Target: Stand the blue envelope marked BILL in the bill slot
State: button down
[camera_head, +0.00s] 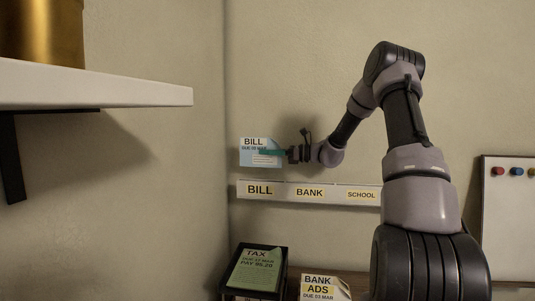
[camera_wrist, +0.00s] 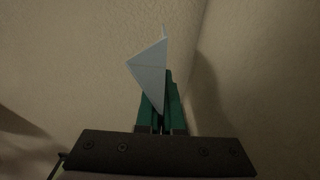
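The light blue envelope marked BILL (camera_head: 261,158) is held upright in front of the back wall, above the left part of the slot rack. In the wrist view the envelope (camera_wrist: 149,72) shows nearly edge-on between the green fingers (camera_wrist: 160,110). The white slot rack (camera_head: 290,199) on the wall carries the labels BILL (camera_head: 260,189), BANK and SCHOOL from left to right. The envelope's lower edge is above the BILL label, apart from it in the picture. The inside of the slots is hidden.
A black tray (camera_head: 284,268) holds a green TAX envelope (camera_head: 256,267). A BANK ADS envelope (camera_head: 322,288) is to its right on the desk. A white shelf (camera_head: 100,88) juts out at upper left. A whiteboard (camera_head: 508,225) with coloured magnets hangs at right.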

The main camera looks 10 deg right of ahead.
aim_at(268, 163)
jog(key=shift+f, duration=0.1)
jog(key=shift+f, duration=2.1)
